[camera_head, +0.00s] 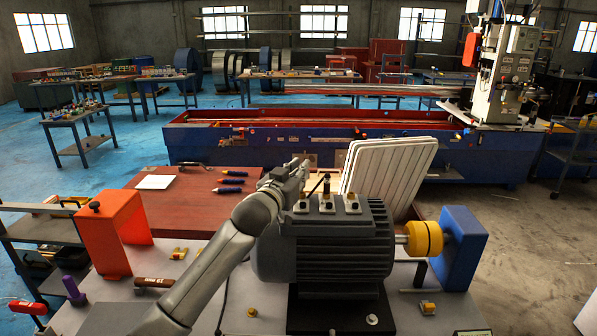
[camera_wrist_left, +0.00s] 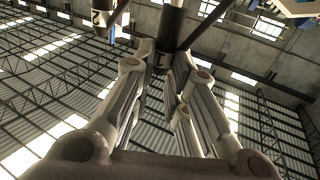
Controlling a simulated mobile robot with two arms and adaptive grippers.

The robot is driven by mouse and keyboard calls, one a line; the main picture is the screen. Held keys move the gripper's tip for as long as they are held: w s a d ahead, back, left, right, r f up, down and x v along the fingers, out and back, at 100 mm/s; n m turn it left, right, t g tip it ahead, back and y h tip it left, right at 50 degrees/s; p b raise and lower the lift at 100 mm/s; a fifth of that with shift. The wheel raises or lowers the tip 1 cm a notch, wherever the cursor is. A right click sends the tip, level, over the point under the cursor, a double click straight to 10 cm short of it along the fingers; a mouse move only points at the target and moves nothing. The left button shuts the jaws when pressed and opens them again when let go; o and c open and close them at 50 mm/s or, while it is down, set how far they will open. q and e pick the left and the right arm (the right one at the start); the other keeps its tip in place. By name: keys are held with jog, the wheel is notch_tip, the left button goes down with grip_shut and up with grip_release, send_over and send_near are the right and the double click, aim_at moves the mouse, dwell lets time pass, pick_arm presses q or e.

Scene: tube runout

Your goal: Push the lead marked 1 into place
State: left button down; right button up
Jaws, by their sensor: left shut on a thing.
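The grey motor (camera_head: 345,248) stands in the middle of the bench, with several metal terminals (camera_head: 326,204) on top. My left gripper (camera_head: 290,171) is just above and behind the terminals' left side. In the left wrist view its fingers (camera_wrist_left: 163,52) are shut on the black lead marked 1 (camera_wrist_left: 163,62), which has a pale numbered band. A second black lead marked 2 (camera_wrist_left: 103,18) hangs to the left of the fingers, apart from them. A short dark lead (camera_head: 326,184) stands at the middle terminal. How deep lead 1 sits is hidden. My right gripper does not show.
A yellow wheel (camera_head: 424,239) on the motor shaft and a blue block (camera_head: 459,247) are at the right. An orange bracket (camera_head: 116,235) stands at the left. White panels (camera_head: 389,168) lean behind the motor. Screwdrivers (camera_head: 233,181) lie on the red-brown board (camera_head: 200,208).

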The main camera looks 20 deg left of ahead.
pick_arm(q)
jog(key=shift+f+b, duration=0.35)
jog(key=shift+f, duration=0.45)
jog(key=c, duration=1.4)
grip_release()
jog(key=shift+o, duration=0.2)
jog(key=s+a, duration=0.1)
jog(key=s, duration=1.1)
jog(key=shift+a, duration=0.2)
